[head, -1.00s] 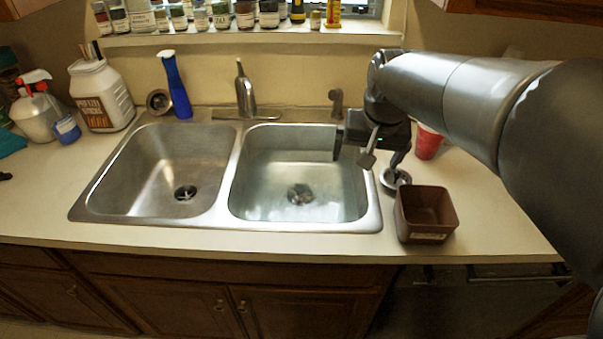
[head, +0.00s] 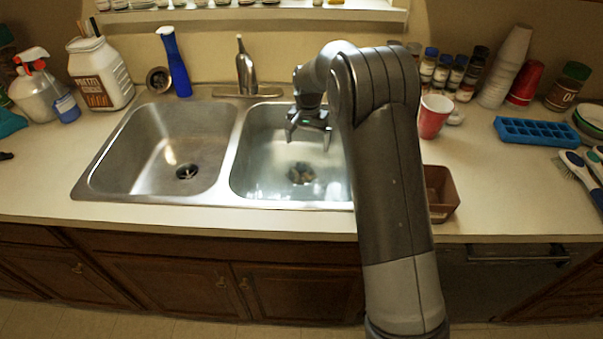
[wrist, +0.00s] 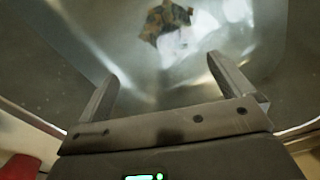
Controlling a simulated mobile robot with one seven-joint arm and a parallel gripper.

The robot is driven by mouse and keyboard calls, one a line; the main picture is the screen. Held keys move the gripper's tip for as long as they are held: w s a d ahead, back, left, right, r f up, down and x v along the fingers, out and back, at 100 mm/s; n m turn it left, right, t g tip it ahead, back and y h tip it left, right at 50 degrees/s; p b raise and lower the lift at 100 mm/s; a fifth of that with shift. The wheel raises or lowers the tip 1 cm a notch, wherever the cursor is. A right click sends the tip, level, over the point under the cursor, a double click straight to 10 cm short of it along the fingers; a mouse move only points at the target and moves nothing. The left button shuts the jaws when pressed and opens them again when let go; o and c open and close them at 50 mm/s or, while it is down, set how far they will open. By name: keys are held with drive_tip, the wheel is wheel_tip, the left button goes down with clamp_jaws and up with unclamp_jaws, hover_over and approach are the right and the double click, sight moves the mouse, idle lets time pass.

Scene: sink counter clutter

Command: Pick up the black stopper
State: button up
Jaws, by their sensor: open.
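My gripper (head: 308,142) is open and empty, hanging over the right sink basin (head: 265,178) with its fingers pointing down. In the wrist view, the two fingers of my gripper (wrist: 162,72) are spread apart with bare basin between them. A dark, brownish patch at the right drain (head: 301,173) lies below my gripper; it also shows in the wrist view (wrist: 165,20), beyond the fingertips. I cannot tell whether it is the black stopper or only the drain. The left drain (head: 187,171) looks dark. No clear black stopper can be made out; my arm hides part of the counter.
A brown square container (head: 441,192) stands on the right counter, partly behind my arm. The faucet (head: 246,72) rises behind the basins. A blue bottle (head: 174,65) stands at the back left.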

sight(301, 167)
drive_tip(key=f, duration=0.2)
drive_tip(key=w+a+f, duration=0.1)
wheel_tip(301, 167, down, 5)
drive_tip(key=shift+s+f, duration=0.1)
drive_tip(key=f, duration=0.3)
drive_tip(key=a+f, duration=0.1)
drive_tip(key=f, duration=0.1)
drive_tip(key=shift+s, duration=0.2)
drive_tip(key=shift+c, duration=0.3)
drive_tip(key=c, duration=1.1)
